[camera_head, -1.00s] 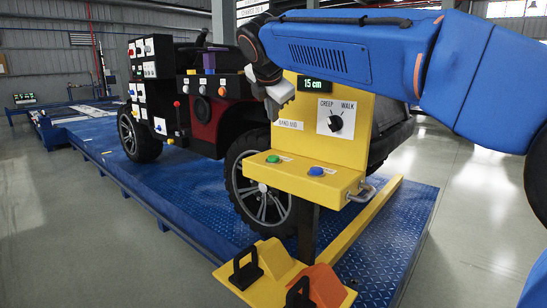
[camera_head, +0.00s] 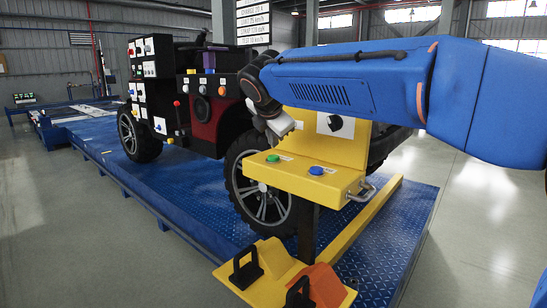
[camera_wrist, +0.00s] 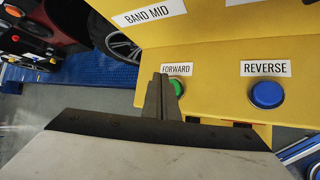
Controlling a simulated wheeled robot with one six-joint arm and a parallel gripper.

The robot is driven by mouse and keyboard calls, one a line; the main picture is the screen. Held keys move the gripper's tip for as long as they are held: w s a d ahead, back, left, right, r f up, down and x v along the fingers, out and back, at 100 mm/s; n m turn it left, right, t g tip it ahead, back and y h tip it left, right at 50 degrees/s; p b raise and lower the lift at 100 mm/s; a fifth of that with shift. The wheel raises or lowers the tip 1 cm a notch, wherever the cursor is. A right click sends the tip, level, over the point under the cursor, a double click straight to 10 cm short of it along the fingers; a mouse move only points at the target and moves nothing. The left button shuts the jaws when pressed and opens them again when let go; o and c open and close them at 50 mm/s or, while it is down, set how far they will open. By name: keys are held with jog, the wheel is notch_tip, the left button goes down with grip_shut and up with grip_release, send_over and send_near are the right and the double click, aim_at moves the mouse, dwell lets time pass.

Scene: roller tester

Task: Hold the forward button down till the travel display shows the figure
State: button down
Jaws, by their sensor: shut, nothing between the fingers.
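The yellow control box (camera_head: 310,180) carries a green button (camera_head: 272,158) on the left and a blue button (camera_head: 316,170) on the right. In the wrist view the green button (camera_wrist: 178,87) lies under the FORWARD label, partly hidden by my fingers, and the blue one (camera_wrist: 267,94) under REVERSE. My gripper (camera_head: 273,139) is shut and empty, just above the green button. In the wrist view its fingertips (camera_wrist: 160,80) overlap the green button's left side; I cannot tell whether they touch it. My arm hides the travel display in the head view.
A dial (camera_head: 330,124) sits on the upright panel, partly covered by my arm. A yellow plate with black handles (camera_head: 246,268) and an orange block (camera_head: 322,284) stands low in front. The vehicle's wheel (camera_head: 262,190) is close behind the box.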

jog(key=shift+f, duration=0.55)
jog(key=shift+f, duration=0.25)
dwell(1.6)
jog(key=shift+f, duration=0.2)
